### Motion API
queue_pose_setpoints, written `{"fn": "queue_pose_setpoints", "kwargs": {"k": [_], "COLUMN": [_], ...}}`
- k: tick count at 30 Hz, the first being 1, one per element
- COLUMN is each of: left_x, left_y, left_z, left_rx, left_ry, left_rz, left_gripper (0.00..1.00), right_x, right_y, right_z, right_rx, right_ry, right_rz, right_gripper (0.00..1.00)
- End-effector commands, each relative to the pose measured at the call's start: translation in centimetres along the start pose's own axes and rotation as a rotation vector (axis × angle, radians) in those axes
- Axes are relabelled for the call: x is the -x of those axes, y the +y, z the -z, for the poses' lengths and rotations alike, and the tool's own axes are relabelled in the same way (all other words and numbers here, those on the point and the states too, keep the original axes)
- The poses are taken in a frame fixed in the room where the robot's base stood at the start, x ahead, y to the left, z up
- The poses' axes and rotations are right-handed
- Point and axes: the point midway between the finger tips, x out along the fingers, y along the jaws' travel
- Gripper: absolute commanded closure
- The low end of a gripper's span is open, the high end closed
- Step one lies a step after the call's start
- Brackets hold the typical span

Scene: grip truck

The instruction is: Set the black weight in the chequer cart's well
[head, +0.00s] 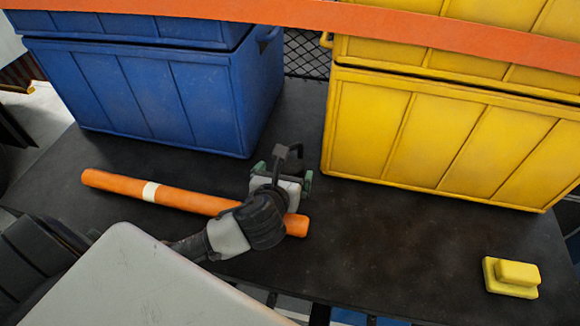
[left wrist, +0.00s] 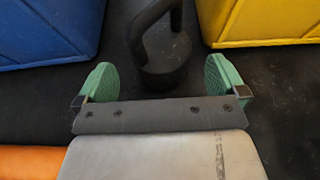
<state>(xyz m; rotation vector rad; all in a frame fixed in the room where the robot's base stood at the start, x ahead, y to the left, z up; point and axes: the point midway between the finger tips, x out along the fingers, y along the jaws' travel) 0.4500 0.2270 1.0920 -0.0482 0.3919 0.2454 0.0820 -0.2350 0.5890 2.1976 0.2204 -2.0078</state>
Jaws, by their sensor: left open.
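The black weight (left wrist: 166,66), with a round base and an upright loop handle, stands on the dark surface in the left wrist view. In the head view its handle (head: 296,150) shows just beyond my left gripper, and the gripper hides most of the rest. My left gripper (head: 282,174) is open, with green pads. In the left wrist view the weight's base lies ahead between the two pads, with a gap on each side. The gripper holds nothing. The chequer cart and its well are not in view. My right gripper is not in view.
A blue crate (head: 160,95) stands behind left and a yellow crate (head: 430,130) behind right. An orange tube (head: 190,199) with a white band lies under my left wrist. A small yellow block (head: 512,277) sits front right. The surface (head: 400,235) between is clear.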

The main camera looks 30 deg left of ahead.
Motion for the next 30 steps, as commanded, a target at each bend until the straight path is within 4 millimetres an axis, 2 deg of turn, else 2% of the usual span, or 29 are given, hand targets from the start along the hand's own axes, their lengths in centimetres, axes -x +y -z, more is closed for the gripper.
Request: {"fn": "queue_pose_setpoints", "kwargs": {"k": [4, 9, 19, 30], "left_x": [-1.9, -4.0, -4.6, -4.6], "left_y": [-0.1, -0.1, -0.1, -0.1], "left_z": [-0.2, -0.1, 0.1, 0.1], "left_rx": [0.001, 0.002, 0.001, 0.001], "left_ry": [0.002, 0.001, 0.001, 0.001], "left_rz": [-0.002, -0.001, 0.0, 0.0], "left_gripper": [0.0, 0.0, 0.02, 0.58], "right_x": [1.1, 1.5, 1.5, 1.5], "right_y": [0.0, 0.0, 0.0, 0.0], "right_z": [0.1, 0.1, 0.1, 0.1], "right_rx": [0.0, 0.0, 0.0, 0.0], "right_ry": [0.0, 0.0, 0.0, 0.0], "right_rz": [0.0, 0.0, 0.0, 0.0], "right_gripper": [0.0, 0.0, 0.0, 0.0]}}
